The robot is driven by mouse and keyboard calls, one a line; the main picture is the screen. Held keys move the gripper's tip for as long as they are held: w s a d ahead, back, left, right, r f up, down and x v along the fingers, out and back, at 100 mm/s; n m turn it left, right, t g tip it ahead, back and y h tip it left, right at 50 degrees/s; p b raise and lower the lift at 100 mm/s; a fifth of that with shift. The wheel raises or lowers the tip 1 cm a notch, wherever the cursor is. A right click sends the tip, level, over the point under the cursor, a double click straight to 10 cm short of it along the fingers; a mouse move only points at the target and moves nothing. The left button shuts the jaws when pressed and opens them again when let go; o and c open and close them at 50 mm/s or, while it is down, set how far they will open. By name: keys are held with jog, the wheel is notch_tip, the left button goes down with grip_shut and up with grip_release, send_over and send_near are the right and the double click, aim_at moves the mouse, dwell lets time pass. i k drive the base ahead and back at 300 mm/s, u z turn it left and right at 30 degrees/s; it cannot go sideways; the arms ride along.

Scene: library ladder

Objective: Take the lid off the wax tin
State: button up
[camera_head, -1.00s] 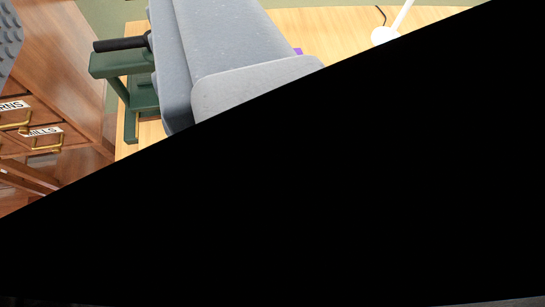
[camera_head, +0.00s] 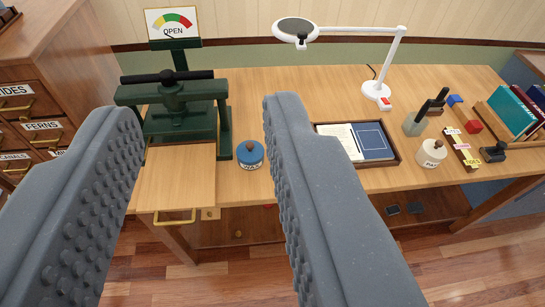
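The wax tin (camera_head: 250,161) is a small round blue tin with a label on its front. It stands on the wooden table just right of the green press. Its lid (camera_head: 250,149) is on top, with a brown knob. My gripper (camera_head: 205,110) is open wide, with its two grey studded fingers large in the foreground. Nothing is between the fingers close up. The tin shows in the gap between them, farther off, nearer the right finger.
A green press (camera_head: 175,105) with a dial sign stands behind the gap, left of the tin. Right of it are a tray (camera_head: 398,158) with papers, a white pot (camera_head: 432,153), a white lamp (camera_head: 375,90) and books (camera_head: 515,108). A drawer cabinet (camera_head: 50,90) stands at left.

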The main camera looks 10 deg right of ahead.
aim_at(248, 151)
jog(key=z, duration=0.1)
jog(key=i, duration=1)
jog(key=u, duration=0.05)
